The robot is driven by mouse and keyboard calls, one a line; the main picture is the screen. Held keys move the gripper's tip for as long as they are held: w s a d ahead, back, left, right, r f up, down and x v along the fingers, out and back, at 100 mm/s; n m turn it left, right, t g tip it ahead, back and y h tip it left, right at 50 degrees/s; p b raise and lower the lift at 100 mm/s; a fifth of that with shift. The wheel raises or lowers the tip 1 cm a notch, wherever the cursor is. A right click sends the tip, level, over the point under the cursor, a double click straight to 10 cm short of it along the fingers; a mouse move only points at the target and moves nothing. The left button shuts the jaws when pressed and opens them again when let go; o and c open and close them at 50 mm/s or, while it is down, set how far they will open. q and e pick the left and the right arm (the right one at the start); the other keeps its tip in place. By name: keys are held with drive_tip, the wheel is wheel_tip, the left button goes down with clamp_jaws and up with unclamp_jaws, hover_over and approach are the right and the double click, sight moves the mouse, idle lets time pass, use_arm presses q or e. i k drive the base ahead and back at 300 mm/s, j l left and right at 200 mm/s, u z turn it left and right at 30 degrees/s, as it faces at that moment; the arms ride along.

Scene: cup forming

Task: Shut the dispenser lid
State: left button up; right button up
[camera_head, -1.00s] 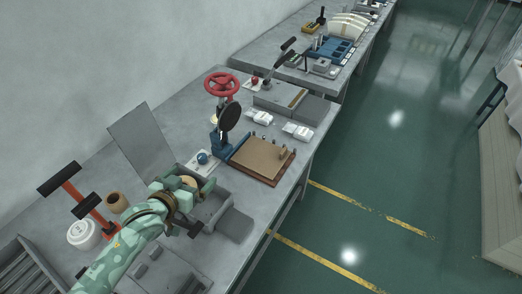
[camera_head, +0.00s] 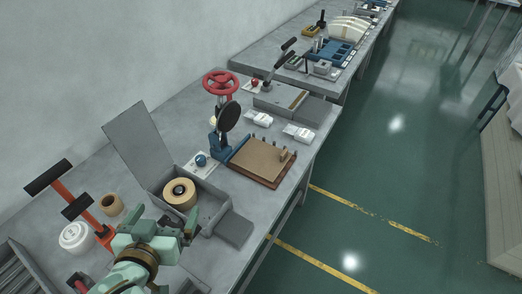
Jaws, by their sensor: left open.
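The dispenser is a grey box (camera_head: 210,211) on the near workbench. Its flat grey lid (camera_head: 139,143) stands open, tilted up and back on the side towards the wall. A tan tape roll (camera_head: 180,193) with a dark core sits inside the box. A grey flap or plate (camera_head: 236,230) extends from the box's front right. My left gripper (camera_head: 178,228), pale green with dark fingers, is open and empty just in front of the box's near left side. It is apart from the lid; whether it touches the box I cannot tell. My right gripper is not in view.
Behind and right stand a press with a red wheel (camera_head: 221,83) and a brown board (camera_head: 259,160). Air above the box is clear.

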sight(133, 133)
drive_tip(key=i+l, duration=0.2)
drive_tip(key=l, duration=0.15)
drive_tip(key=i+l, duration=0.2)
drive_tip(key=l, duration=0.15)
drive_tip(key=i+l, duration=0.25)
drive_tip(key=k+l, duration=0.45)
